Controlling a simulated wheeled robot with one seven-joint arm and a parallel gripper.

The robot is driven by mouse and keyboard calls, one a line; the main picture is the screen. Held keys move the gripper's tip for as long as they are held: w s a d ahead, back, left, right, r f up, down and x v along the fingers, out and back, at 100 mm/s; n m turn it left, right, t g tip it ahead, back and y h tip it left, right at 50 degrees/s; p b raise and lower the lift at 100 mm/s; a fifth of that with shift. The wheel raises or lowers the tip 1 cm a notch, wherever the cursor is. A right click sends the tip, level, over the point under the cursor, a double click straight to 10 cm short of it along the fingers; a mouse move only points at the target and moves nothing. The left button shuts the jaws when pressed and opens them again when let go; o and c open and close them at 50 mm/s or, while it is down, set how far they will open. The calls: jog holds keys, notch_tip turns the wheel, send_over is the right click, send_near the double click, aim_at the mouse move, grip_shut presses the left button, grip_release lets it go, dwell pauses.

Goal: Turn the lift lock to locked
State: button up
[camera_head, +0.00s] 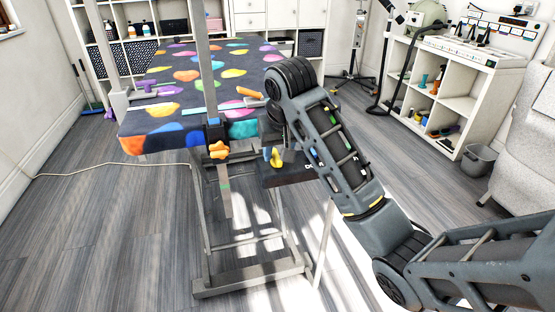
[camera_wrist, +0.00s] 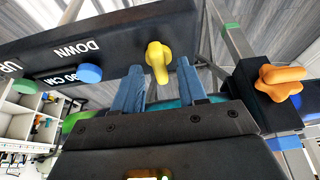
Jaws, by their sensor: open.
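The yellow lever (camera_wrist: 157,56), which looks like the lift lock, sits on the edge of a black control box (camera_wrist: 105,42) marked DOWN and 30 CM. It also shows in the head view (camera_head: 276,158) at the table's near end. My gripper (camera_wrist: 159,68) is open, with one blue finger on each side of the lever's lower end. Gaps show between the lever and both fingers, so it is not gripped. In the head view my gripper (camera_head: 268,148) is mostly hidden behind my wrist. I cannot read the lock's marking.
An orange star knob (camera_wrist: 281,82) on a post clamp stands close to the right of my gripper. Blue (camera_wrist: 88,73) and green (camera_wrist: 25,86) buttons lie along the box. The spotted grooming table (camera_head: 165,113) carries several tools behind my arm. A grey bin (camera_head: 480,158) stands at right.

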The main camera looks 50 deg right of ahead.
jog(key=shift+w+d+f, duration=0.1)
jog(key=shift+w+f, duration=0.05)
jog(key=shift+f, duration=0.1)
grip_shut()
dwell(0.3)
